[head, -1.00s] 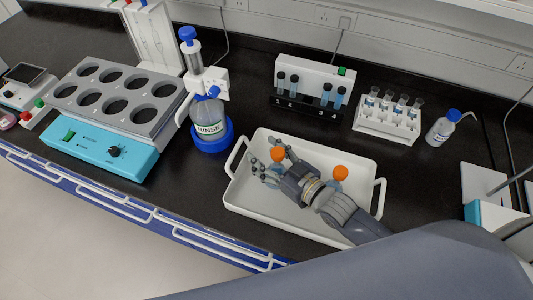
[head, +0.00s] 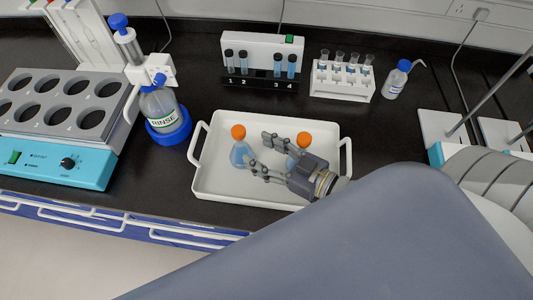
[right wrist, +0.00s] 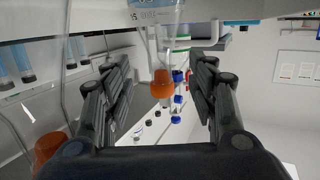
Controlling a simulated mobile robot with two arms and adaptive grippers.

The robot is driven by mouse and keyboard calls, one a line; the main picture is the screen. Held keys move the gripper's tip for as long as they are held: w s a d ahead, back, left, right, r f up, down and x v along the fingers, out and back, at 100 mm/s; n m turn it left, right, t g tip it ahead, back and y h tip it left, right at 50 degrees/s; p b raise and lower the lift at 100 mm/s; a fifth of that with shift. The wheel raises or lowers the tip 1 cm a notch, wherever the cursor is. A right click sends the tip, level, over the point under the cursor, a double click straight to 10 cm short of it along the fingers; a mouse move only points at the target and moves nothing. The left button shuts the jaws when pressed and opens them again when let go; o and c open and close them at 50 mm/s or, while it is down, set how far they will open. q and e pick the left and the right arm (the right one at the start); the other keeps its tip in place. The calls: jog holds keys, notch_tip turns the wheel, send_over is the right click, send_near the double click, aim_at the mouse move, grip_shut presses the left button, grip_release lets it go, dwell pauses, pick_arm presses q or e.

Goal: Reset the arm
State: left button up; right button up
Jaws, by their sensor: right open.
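My right gripper (head: 258,153) is over the white tray (head: 215,188), with its fingers spread and nothing held between them. Its tips point left toward a flask with an orange cap and blue liquid (head: 240,153), which stands upright in the tray. A second orange-capped flask (head: 303,142) stands behind the gripper, partly hidden by it. In the right wrist view the two fingers (right wrist: 158,85) are wide apart, with an orange cap (right wrist: 162,84) seen in the gap beyond them. Another orange cap (right wrist: 48,147) is at the lower left there. My left gripper is not in view.
A RINSE bottle (head: 160,108) in a blue base stands left of the tray, beside a heating block (head: 60,115). Behind are a numbered vial rack (head: 262,50), a white tube rack (head: 342,80) and a small blue-capped bottle (head: 396,80). Bare black bench lies right of the tray.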

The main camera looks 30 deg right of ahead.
jog(key=shift+s+d+r, duration=0.1)
jog(key=shift+s+d, duration=0.15)
jog(key=shift+s, duration=0.15)
dwell(0.3)
